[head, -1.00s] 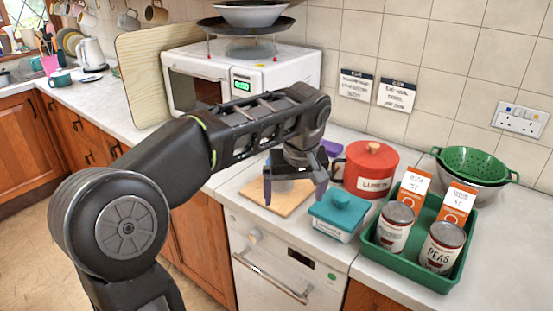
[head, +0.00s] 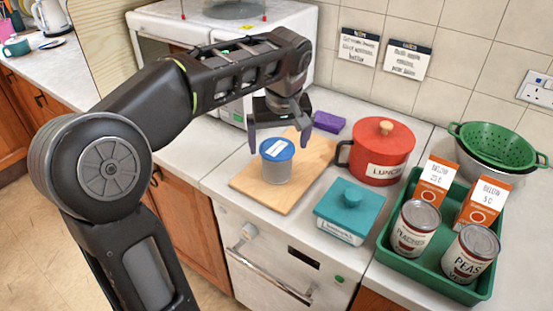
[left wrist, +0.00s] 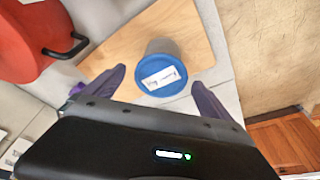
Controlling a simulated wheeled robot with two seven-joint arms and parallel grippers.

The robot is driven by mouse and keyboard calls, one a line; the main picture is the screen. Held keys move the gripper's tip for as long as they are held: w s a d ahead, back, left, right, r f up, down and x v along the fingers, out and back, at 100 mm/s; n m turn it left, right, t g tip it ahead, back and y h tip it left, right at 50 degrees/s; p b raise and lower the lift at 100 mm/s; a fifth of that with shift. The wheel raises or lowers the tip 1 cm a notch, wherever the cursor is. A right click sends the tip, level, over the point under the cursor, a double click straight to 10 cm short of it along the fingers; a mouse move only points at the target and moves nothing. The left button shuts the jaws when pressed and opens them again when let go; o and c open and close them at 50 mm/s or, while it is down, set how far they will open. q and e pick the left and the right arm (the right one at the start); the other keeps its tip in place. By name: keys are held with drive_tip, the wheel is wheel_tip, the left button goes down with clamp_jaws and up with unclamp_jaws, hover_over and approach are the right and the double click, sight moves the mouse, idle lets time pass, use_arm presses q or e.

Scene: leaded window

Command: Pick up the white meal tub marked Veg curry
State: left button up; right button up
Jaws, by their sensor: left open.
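The meal tub (head: 277,167) stands upright on a wooden board, with a pale grey-white body and a blue lid. In the left wrist view the label on the lid of the tub (left wrist: 163,76) seems to read Veg curry. My left gripper (head: 276,146) is open and empty, pointing down over the board. In the left wrist view its fingers (left wrist: 160,80) appear on either side of the lid; I cannot tell whether they touch it. My right gripper is not in view.
A red Lunch pot (head: 381,150), a purple block (head: 329,122) and a teal lidded dish (head: 350,213) stand close to the wooden board (head: 312,174). A green tray (head: 428,271) with tins and cartons is at the right. A white microwave (head: 240,33) is behind.

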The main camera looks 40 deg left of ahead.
use_arm(q)
drive_tip(key=shift+x, duration=0.8)
drive_tip(key=shift+p+x, duration=0.4)
drive_tip(key=shift+x, duration=2.25)
drive_tip(key=shift+s, duration=0.1)
drive_tip(key=shift+c, duration=0.4)
drive_tip(key=shift+r, duration=0.1)
drive_tip(key=c, duration=1.7)
